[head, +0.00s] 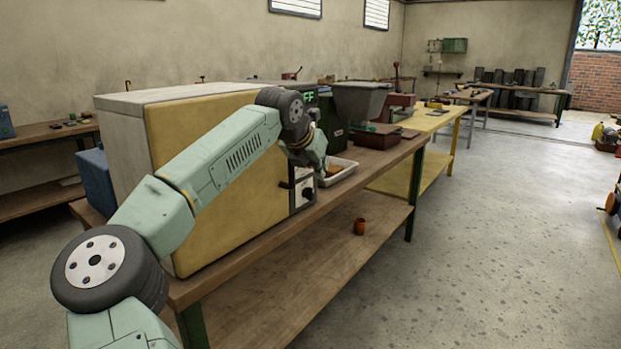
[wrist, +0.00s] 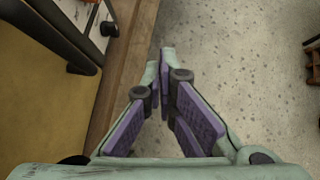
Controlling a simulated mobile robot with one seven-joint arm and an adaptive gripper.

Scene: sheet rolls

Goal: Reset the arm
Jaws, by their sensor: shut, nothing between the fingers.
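My arm (head: 235,155) reaches up and across the front of a yellow-sided machine (head: 190,130) in the head view, bent at the elbow. My gripper (wrist: 166,58) is shut and empty in the wrist view, its purple-padded fingers meeting at the tips. It hangs over the bench's front edge, with grey floor behind the tips.
A grey hopper (head: 359,101) stands farther back. The concrete floor (head: 480,260) to the right is open.

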